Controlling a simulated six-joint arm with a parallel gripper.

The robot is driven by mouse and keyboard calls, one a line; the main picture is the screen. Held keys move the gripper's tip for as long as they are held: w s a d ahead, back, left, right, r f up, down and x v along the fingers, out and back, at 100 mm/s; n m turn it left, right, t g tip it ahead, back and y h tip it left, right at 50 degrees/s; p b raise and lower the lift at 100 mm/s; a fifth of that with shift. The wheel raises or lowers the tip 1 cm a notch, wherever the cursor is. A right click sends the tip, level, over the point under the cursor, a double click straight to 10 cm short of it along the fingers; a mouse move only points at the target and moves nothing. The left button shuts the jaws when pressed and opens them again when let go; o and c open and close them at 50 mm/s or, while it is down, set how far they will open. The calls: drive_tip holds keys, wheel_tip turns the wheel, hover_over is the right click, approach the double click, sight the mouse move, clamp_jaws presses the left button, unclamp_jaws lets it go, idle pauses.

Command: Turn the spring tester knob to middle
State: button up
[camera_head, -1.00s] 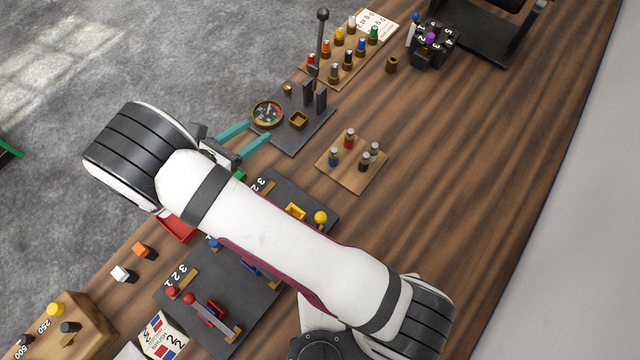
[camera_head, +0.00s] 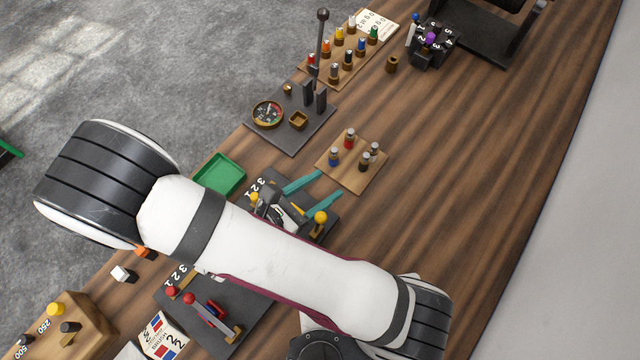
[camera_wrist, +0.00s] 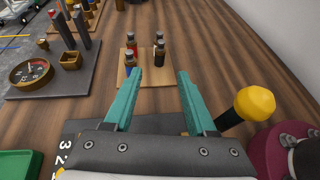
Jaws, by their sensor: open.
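No part is labelled as the spring tester, so I cannot tell which knob is meant. A dark plate (camera_head: 285,142) carries a round dial (camera_head: 267,113), a small brass cup (camera_head: 298,121), two dark posts and a tall lever with a black ball (camera_head: 323,14). The dial also shows in the wrist view (camera_wrist: 32,73). My gripper (camera_head: 329,184) is open and empty over a numbered dark plate, which it partly hides. A yellow ball knob (camera_head: 320,217) stands beside the fingers; in the wrist view it is right of them (camera_wrist: 255,103).
A wooden block with several small bottles (camera_head: 364,160) lies beyond the fingertips. A green tray (camera_head: 218,174) is left of the gripper. A red-knobbed lever plate (camera_head: 250,318) is below the arm. A numbered black rotary piece (camera_head: 433,45) stands far right. The bench's right side is clear.

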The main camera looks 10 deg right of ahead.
drive_tip(key=w+a+n, duration=0.1)
drive_tip(key=w+a, duration=0.1)
drive_tip(key=w, duration=0.1)
drive_tip(key=w+a+f+t+y, duration=0.1)
drive_tip(key=w+a, duration=0.2)
drive_tip(key=w, duration=0.1)
drive_tip(key=w+a+n+t+y, duration=0.1)
drive_tip(key=w+a, duration=0.2)
drive_tip(key=shift+w+a+f+n, duration=0.15)
drive_tip(key=shift+w+n, duration=0.05)
drive_tip(key=shift+n, duration=0.1)
drive_tip(key=n+t+y, duration=0.2)
approach(287, 87)
drive_tip(key=x, duration=0.7)
drive_tip(key=shift+w, duration=0.1)
drive_tip(key=shift+w+d+f, duration=0.3)
drive_tip(key=shift+w, duration=0.25)
clamp_jaws()
